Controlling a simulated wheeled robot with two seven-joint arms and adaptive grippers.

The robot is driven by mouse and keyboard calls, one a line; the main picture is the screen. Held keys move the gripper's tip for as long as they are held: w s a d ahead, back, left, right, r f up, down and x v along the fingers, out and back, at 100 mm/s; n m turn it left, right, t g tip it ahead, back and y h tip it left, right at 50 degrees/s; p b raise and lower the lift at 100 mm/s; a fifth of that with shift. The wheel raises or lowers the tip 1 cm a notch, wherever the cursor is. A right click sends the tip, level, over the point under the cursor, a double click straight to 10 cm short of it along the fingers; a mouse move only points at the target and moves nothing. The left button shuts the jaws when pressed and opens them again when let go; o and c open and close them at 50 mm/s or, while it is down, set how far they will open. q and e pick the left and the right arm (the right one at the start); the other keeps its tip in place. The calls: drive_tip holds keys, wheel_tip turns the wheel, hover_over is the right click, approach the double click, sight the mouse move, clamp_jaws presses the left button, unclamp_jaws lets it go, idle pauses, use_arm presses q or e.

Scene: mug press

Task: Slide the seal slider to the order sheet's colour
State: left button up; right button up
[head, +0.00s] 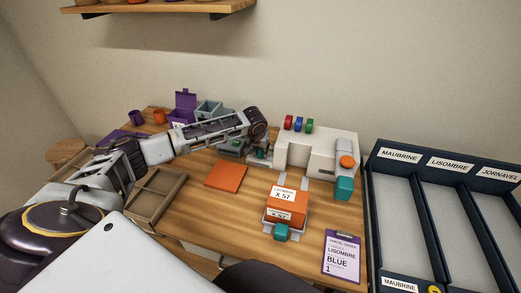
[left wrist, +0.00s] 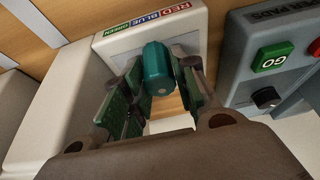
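The order sheet (head: 342,258) is a purple clipboard at the table's front right; it reads LISOMBRE, BLUE, 1. The white press (head: 325,150) stands at the back, with red, blue and green blocks on top. The seal slider's teal knob (left wrist: 158,70) shows in the left wrist view, below a red, blue and green label (left wrist: 150,20), near the label's middle; its exact stop is unclear. My left gripper (left wrist: 162,85) has its fingers on either side of the knob, with gaps visible. In the head view the left gripper (head: 261,153) is by the press's left side. My right gripper is out of view.
A GO button (left wrist: 272,56) is on a grey unit right of the slider. An orange box (head: 287,205) sits in front of the press. An orange mat (head: 226,176) and a wooden tray (head: 157,193) lie left. A dark rack (head: 372,215) stands right.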

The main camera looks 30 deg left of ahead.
use_arm(q)
drive_tip(key=shift+o, duration=0.9)
drive_tip(key=v, duration=1.2)
drive_tip(key=shift+s+f, duration=0.1)
drive_tip(key=shift+f, duration=0.05)
